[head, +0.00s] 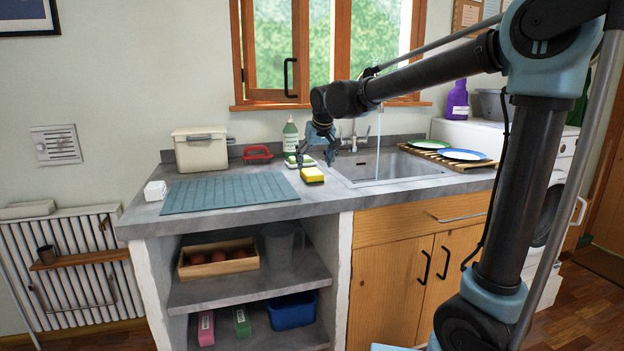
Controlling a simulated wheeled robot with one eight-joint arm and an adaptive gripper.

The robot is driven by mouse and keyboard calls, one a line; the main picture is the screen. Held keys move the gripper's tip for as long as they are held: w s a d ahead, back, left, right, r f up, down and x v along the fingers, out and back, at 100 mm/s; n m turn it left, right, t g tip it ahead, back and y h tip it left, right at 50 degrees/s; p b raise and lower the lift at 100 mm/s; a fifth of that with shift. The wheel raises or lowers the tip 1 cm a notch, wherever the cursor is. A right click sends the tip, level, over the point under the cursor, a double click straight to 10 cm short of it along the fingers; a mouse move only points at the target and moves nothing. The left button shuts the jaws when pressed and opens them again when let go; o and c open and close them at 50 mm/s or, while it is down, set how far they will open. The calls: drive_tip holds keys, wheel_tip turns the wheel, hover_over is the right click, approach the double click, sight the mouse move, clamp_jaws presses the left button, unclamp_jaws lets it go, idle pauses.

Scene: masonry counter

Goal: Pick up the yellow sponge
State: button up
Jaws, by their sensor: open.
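The yellow sponge (312,176) lies on the grey counter just left of the sink, near the counter's front half. It has a yellow body and a darker scouring side. My gripper (316,160) hangs from the arm above and slightly behind the sponge in the picture. Its fingers are apart and hold nothing. The fingertips are small and dark, so I cannot tell the exact gap between them and the sponge.
A small tray (299,164) and a green bottle (290,137) stand behind the sponge. A blue-grey drying mat (229,192) lies to its left. The sink (384,167) with a faucet (355,137) is to its right. Plates (462,155) rest on a wooden rack (440,158).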

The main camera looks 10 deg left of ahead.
sight(312, 172)
drive_tip(key=shift+x, duration=2.9)
drive_tip(key=shift+w+r, duration=0.1)
drive_tip(key=shift+w, duration=0.05)
drive_tip(key=c, duration=0.8)
